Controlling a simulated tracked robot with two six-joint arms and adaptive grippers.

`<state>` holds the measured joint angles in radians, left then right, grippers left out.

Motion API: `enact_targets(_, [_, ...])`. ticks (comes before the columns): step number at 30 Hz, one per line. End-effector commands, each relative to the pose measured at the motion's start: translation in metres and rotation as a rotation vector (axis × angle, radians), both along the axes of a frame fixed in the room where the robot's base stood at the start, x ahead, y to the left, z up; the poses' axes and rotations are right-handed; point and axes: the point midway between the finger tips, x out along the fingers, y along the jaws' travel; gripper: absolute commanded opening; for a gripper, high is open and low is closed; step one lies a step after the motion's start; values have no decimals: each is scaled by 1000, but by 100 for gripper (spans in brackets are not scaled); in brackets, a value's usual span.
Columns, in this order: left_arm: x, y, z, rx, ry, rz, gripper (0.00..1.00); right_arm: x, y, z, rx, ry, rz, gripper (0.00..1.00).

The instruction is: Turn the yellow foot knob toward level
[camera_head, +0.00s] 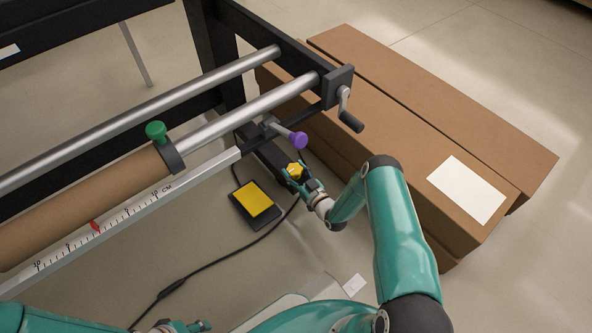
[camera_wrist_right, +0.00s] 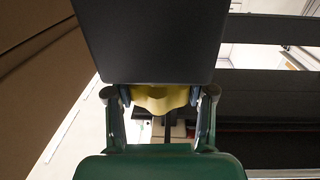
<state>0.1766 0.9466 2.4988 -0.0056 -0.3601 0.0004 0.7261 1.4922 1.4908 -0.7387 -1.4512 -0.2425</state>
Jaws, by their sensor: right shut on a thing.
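The yellow foot knob (camera_head: 294,170) sits at the near end of the dark foot bar (camera_head: 270,155) of the frame, low by the floor. My right gripper (camera_head: 291,176) is shut on it. In the right wrist view the knob (camera_wrist_right: 158,98) shows between my two fingers (camera_wrist_right: 160,96), its upper part hidden behind a dark flat panel (camera_wrist_right: 150,40). Part of my left gripper (camera_head: 186,326) shows at the bottom edge of the head view; its fingers are not clear.
Brown cartons (camera_head: 400,130) lie close to the right of my right arm. A yellow-topped pedal (camera_head: 255,200) with a black cable (camera_head: 225,262) is on the floor to the left. A purple knob (camera_head: 298,140) and a crank handle (camera_head: 350,120) stick out above.

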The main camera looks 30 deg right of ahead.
Motion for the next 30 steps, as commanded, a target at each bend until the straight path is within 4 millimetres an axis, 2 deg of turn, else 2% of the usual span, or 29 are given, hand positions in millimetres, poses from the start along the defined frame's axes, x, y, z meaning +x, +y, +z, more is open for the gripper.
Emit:
enact_targets(6, [0,0,0,0,0,0,40,0,-1,1,-2,-2,134,19])
enact_targets(17, [0,0,0,0,0,0,40,0,0,0,-2,1,156,19])
enact_targets(18, [0,0,0,0,0,0,40,0,0,0,-2,1,156,59])
enact_targets(21, [0,0,0,0,0,0,40,0,0,0,-1,1,156,76])
enact_targets(22, [0,0,0,0,0,0,40,0,0,0,-1,1,156,80])
enact_targets(30, [0,0,0,0,0,0,40,0,0,0,-1,1,155,80])
